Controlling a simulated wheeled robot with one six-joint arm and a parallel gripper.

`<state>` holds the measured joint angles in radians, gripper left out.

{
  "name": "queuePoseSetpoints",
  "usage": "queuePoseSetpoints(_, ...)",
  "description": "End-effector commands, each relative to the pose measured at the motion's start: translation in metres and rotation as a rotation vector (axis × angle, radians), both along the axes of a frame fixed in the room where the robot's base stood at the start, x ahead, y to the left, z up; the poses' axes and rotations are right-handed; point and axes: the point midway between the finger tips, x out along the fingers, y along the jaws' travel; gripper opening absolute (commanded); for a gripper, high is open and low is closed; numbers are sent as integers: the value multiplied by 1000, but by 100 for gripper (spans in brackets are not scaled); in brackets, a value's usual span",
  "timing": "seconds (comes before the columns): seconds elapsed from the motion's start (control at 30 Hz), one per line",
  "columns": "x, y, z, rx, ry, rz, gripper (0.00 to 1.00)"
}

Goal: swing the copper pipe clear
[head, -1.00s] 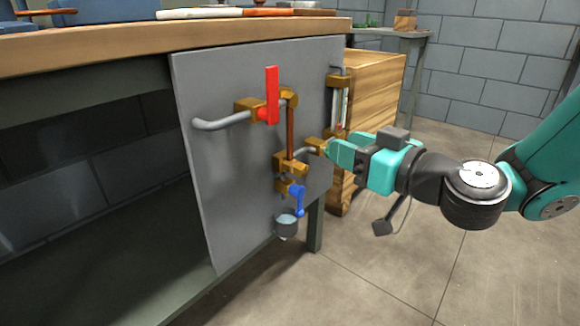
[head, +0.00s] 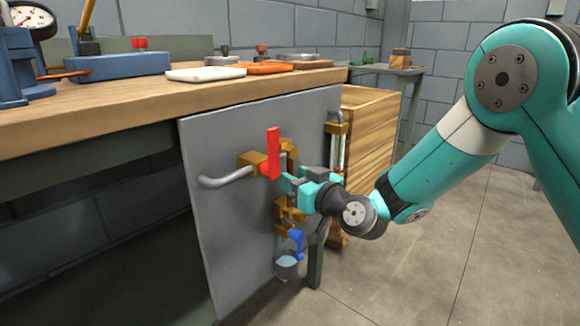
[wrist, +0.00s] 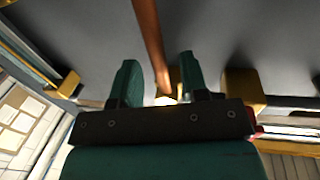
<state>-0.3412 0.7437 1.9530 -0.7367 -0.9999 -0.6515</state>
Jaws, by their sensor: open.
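The copper pipe (wrist: 149,40) runs down the wrist view, in the gap between my gripper's two fingers (wrist: 158,70). The fingers are apart, one on each side of it, and I see no firm contact. In the head view my gripper (head: 286,184) is at the grey panel (head: 225,215), in front of the pipe, hiding most of it. Brass fittings show above the gripper (head: 289,148) and below it (head: 289,214). The red lever (head: 273,152) stands upright just left of the gripper. The blue lever (head: 297,242) hangs below.
A small cup (head: 287,265) hangs under the blue lever. A bent grey pipe (head: 222,181) sticks out at left. A gauge tube (head: 337,145) stands at the panel's right, before a wooden crate (head: 372,125). The workbench top (head: 140,98) overhangs the panel. Open floor lies right.

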Motion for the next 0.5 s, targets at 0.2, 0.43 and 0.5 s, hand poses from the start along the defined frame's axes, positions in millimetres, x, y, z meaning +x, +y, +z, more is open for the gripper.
queuePoseSetpoints(0.2,15,13,0,0,0,0,41)
queuePoseSetpoints(0.43,17,14,-1,0,1,-1,41)
queuePoseSetpoints(0.5,17,14,-1,0,1,-1,41)
